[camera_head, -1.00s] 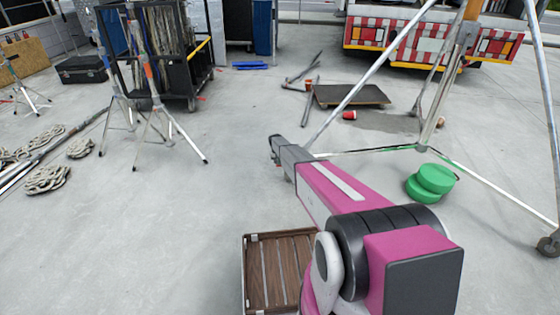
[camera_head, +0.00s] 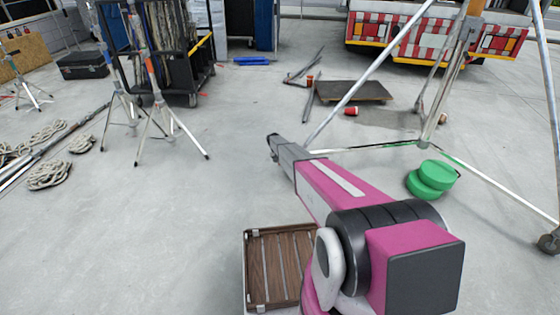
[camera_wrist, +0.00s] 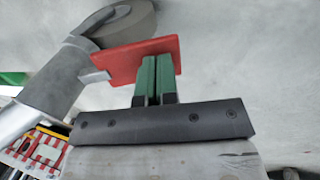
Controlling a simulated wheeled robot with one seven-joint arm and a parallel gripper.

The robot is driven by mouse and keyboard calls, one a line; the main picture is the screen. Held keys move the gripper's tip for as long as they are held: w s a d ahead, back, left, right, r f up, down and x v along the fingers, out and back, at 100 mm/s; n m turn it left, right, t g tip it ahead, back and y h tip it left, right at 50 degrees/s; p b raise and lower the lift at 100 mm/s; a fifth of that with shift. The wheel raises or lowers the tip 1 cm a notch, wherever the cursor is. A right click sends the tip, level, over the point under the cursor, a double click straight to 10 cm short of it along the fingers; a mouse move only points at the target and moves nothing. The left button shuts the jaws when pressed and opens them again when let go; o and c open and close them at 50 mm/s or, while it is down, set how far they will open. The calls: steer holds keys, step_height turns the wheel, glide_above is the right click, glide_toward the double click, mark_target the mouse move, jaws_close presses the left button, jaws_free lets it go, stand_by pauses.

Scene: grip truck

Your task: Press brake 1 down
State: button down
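Brake 1 appears as a flat red plate (camera_wrist: 126,62) in the wrist view, beside a grey caster wheel (camera_wrist: 132,22) and a grey metal leg (camera_wrist: 52,88). My gripper (camera_wrist: 157,64) has two green fingers side by side, shut with only a thin line between them and nothing visible held. The fingertips overlap the right part of the red plate in the picture; I cannot tell whether they touch it. In the head view my arm reaches forward, and its gripper and the red plate cannot be made out there.
A white scaffold pole (camera_head: 362,75) runs down behind my arm. Green round weights (camera_head: 432,179) lie to the right of it. A wooden-slatted crate (camera_head: 280,262) is close in front. Tripods (camera_head: 150,100) and coiled rope (camera_head: 50,174) stand and lie left. Floor between is clear.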

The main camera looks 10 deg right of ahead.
steer(key=shift+f, duration=0.1)
steer(key=a+v, duration=0.1)
steer(key=v, duration=1.3)
steer(key=s+d+r+y, duration=0.1)
steer(key=s+r, duration=0.8)
steer(key=s, duration=1)
steer(key=s+d+r+y, duration=0.1)
steer(key=s+r, duration=0.8)
steer(key=s, duration=1)
steer(key=s+d+r+y, duration=0.1)
steer(key=s+d+r, duration=0.2)
steer(key=s+r, duration=0.6)
steer(key=s, duration=1)
steer(key=shift+d, duration=0.3)
steer(key=shift+d+r, duration=0.1)
